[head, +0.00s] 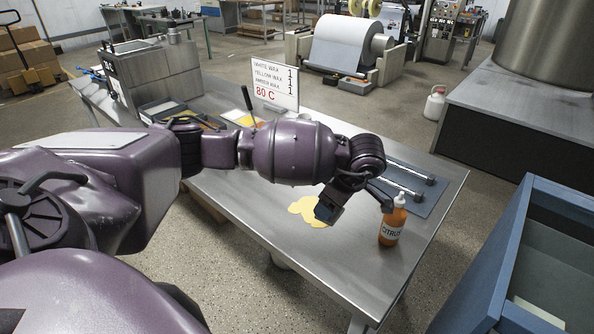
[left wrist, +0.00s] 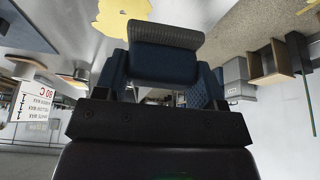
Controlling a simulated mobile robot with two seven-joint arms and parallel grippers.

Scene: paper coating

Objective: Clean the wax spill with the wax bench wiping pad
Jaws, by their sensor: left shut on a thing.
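The yellow wax spill (head: 301,228) lies flat on the steel bench, with an irregular outline. It also shows at the top of the left wrist view (left wrist: 118,14). My left gripper (head: 338,197) is shut on the dark blue wiping pad (head: 326,211). In the left wrist view the pad (left wrist: 165,60) spans the jaws. In the head view the pad overlaps the right side of the spill; I cannot tell whether it touches the bench. My right gripper is not in view.
An orange citrus bottle (head: 392,224) stands close to the right of my left gripper. A grey mat with metal rods (head: 415,185) lies behind it. A wax sign (head: 276,86) stands at the back of the bench (head: 240,197). A blue open cabinet (head: 500,235) is at right.

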